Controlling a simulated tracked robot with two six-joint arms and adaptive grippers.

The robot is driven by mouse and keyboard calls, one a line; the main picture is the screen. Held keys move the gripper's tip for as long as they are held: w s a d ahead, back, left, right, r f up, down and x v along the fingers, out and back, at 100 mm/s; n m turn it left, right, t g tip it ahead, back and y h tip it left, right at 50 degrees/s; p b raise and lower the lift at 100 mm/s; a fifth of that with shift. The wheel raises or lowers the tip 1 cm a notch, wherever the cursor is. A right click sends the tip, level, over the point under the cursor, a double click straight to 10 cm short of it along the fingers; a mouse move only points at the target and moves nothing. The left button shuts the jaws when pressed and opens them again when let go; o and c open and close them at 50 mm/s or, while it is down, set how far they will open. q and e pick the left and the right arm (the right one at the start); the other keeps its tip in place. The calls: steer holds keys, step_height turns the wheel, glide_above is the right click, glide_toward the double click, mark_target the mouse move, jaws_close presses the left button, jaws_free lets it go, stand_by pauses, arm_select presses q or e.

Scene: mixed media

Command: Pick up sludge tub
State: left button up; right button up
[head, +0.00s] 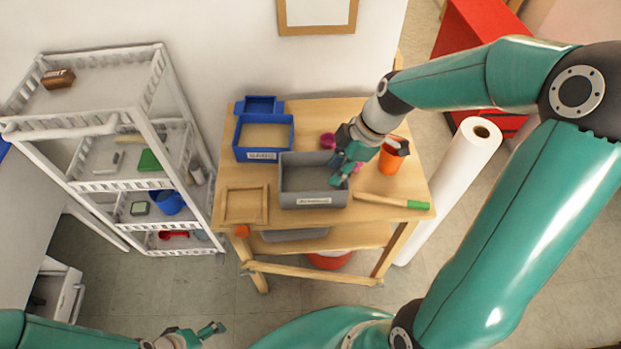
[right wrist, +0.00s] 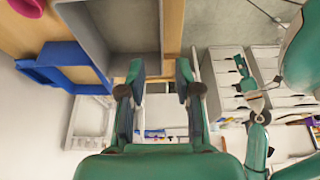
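A blue tub (head: 240,150) with a white label, its small print perhaps reading sludge, stands at the back left of the wooden table; it also shows at the left of the right wrist view (right wrist: 85,75). A grey tub (head: 284,180) with a label I cannot read for certain stands in front of it, and it fills the top of the right wrist view (right wrist: 80,18). My right gripper (head: 341,172) is at the grey tub's right end, fingers apart (right wrist: 159,78), with nothing between them. My left gripper (head: 212,331) is low at the bottom edge, away from the table.
On the table (head: 390,212) are an orange cup (head: 390,162), a magenta cup (head: 328,140), a green-tipped wooden stick (head: 385,201) and a wooden frame (head: 245,220). A white shelf rack (head: 90,125) stands left. A white roll (head: 455,185) leans at the right.

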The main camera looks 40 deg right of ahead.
mark_target(318, 192)
steer(key=x, duration=0.9)
steer(key=shift+w+a+f+p, duration=0.1)
steer(key=shift+f+p, duration=0.2)
steer(key=shift+p, duration=0.05)
steer(key=shift+p+x, duration=0.4)
steer(key=shift+x, duration=1.95)
steer(key=shift+a+r, duration=0.1)
jaws_close()
